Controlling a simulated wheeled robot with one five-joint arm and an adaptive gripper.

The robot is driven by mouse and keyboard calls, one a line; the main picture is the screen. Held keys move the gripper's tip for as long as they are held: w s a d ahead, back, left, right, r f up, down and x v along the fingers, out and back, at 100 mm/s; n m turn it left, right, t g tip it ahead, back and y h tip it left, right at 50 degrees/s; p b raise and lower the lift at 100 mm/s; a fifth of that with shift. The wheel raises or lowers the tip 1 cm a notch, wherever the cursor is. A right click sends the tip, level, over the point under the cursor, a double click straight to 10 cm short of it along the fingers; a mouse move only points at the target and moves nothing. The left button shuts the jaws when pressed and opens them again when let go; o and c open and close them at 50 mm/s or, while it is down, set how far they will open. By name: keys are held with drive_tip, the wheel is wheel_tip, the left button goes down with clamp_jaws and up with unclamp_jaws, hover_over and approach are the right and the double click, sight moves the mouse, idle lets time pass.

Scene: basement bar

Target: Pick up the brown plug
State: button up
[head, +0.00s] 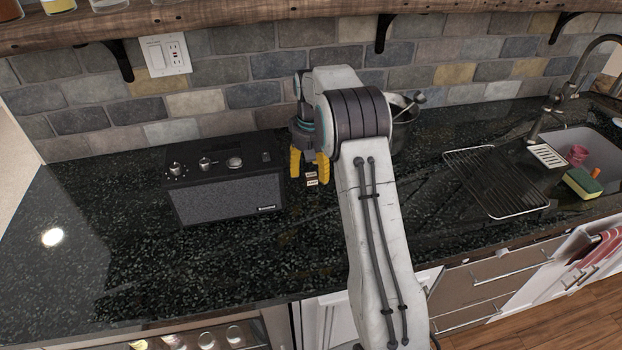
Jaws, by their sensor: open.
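A small brown-and-white object (311,179), which looks like the brown plug, is just below and between the yellow fingers of my gripper (309,178). My gripper points down over the dark granite counter, right of the black speaker. Its fingers are apart, one on each side of the small object. I cannot tell whether either finger touches it. The object is too small to make out its exact shape. My arm covers part of the counter to its right.
A black speaker (228,194) with knobs stands close to the left of my gripper. A dark pot (402,135) is behind my arm. A black drying rack (496,182) and a sink (575,149) lie to the right. The left counter (85,265) is clear.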

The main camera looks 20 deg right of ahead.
sight(311, 175)
drive_tip(key=shift+f, duration=1.5)
drive_tip(key=shift+c, duration=0.4)
drive_tip(key=shift+s, duration=0.1)
drive_tip(key=c, duration=1.2)
drive_tip(key=shift+o, duration=0.2)
drive_tip(key=shift+r, duration=0.15)
clamp_jaws()
